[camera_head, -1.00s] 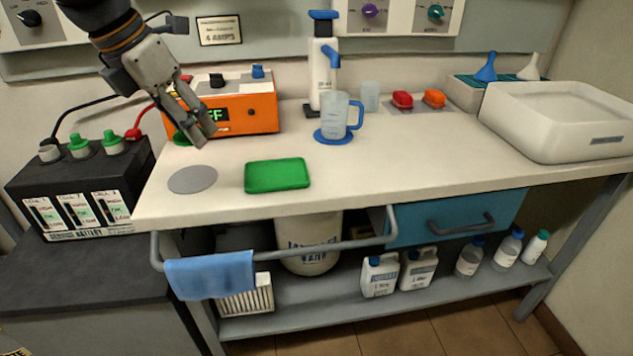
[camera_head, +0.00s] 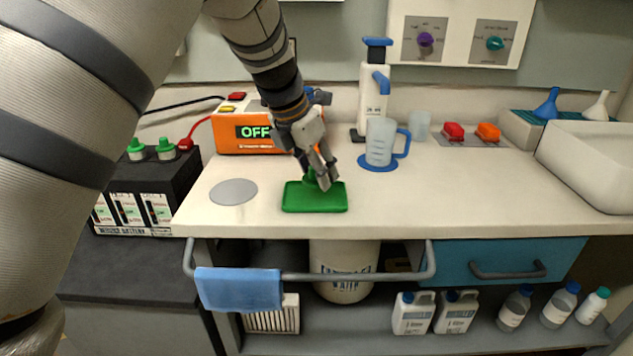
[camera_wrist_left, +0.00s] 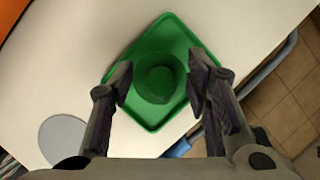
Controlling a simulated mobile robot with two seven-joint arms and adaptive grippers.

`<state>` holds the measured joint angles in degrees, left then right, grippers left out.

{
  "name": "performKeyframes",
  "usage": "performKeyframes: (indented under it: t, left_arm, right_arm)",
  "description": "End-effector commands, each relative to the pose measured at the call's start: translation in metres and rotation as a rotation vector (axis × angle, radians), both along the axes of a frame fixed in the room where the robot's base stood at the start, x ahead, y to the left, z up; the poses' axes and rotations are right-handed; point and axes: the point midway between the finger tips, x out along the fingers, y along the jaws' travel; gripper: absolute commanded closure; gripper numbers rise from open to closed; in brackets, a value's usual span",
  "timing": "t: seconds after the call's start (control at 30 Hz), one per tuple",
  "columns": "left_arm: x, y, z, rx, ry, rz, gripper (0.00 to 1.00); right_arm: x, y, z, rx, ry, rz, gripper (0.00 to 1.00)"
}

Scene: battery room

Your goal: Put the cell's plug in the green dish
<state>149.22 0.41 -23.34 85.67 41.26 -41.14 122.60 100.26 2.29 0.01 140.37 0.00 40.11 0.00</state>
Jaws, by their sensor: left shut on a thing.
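The green dish (camera_head: 300,202) is a shallow rectangular tray on the white bench top near its front edge. It also shows in the left wrist view (camera_wrist_left: 150,118). My left gripper (camera_head: 323,178) is over the dish, pointing down, shut on the round green plug (camera_head: 309,180). In the left wrist view the plug (camera_wrist_left: 160,80) is between the fingers (camera_wrist_left: 160,85), over the dish's floor. I cannot tell whether its underside touches the dish. The black battery (camera_head: 150,195) at the left shows two green plugs on top. My right gripper is not in view.
A grey disc (camera_head: 233,192) lies left of the dish. The orange charger (camera_head: 235,134) stands behind, reading OFF. A measuring jug (camera_head: 380,143) on a blue mat stands to the right. A blue cloth (camera_head: 238,288) hangs on the front rail.

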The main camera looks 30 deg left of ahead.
Motion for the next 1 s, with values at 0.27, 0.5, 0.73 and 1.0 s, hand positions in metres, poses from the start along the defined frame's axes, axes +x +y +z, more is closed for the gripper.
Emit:
performKeyframes:
  t: [0.27, 0.5, 0.73, 1.0]
  left_arm:
    - [-0.002, 0.001, -0.029, 0.000, 0.002, 0.000, 0.72]
    - [-0.002, 0.001, -0.033, 0.001, 0.003, 0.000, 0.54]
    - [-0.002, 0.001, -0.033, 0.001, 0.003, 0.000, 0.36]
    - [-0.006, 0.002, -0.015, 0.002, -0.003, -0.001, 0.36]
  right_arm:
    - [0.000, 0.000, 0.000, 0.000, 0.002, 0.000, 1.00]
    - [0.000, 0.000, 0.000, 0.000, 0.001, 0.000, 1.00]
    - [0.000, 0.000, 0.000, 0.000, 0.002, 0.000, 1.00]
    - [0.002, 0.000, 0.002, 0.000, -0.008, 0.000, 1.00]
